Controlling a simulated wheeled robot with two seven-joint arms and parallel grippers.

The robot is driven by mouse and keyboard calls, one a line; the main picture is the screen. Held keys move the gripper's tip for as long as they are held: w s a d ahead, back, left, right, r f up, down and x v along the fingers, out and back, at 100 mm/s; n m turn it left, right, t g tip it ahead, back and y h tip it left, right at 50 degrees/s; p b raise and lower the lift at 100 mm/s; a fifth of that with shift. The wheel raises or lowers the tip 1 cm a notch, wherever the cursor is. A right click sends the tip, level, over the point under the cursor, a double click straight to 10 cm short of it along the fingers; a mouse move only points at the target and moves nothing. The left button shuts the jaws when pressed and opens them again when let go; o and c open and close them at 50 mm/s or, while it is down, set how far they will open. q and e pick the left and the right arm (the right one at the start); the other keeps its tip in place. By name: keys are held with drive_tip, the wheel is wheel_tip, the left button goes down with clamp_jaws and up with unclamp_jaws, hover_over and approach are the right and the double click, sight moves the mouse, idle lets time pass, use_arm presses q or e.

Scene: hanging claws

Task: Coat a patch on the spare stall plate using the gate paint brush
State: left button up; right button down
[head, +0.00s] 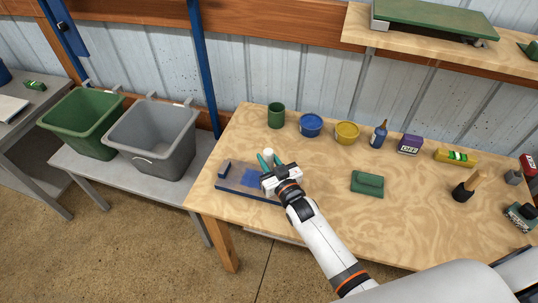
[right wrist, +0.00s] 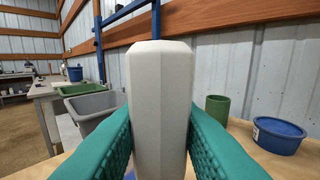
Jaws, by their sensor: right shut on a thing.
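The stall plate (head: 234,187) lies flat near the left front of the wooden table, with a dark block at its left end. A blue patch (head: 251,179) shows on its upper face. My right gripper (head: 268,161) is over the plate's right part, with its teal fingers shut on a pale upright handle (head: 268,153), probably the paint brush's. In the right wrist view the faceted handle (right wrist: 158,100) stands between both fingers. Its lower end and any bristles are hidden. My left gripper is not in view.
Along the table's back stand a green cup (head: 276,115), a blue tub (head: 311,125), a yellow tub (head: 346,132) and a blue bottle (head: 379,134). A green folded item (head: 367,184) lies mid-table. Green (head: 85,122) and grey (head: 152,139) bins stand left.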

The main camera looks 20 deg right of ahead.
drive_tip(key=shift+s+a, duration=0.25)
drive_tip(key=shift+s, duration=0.15)
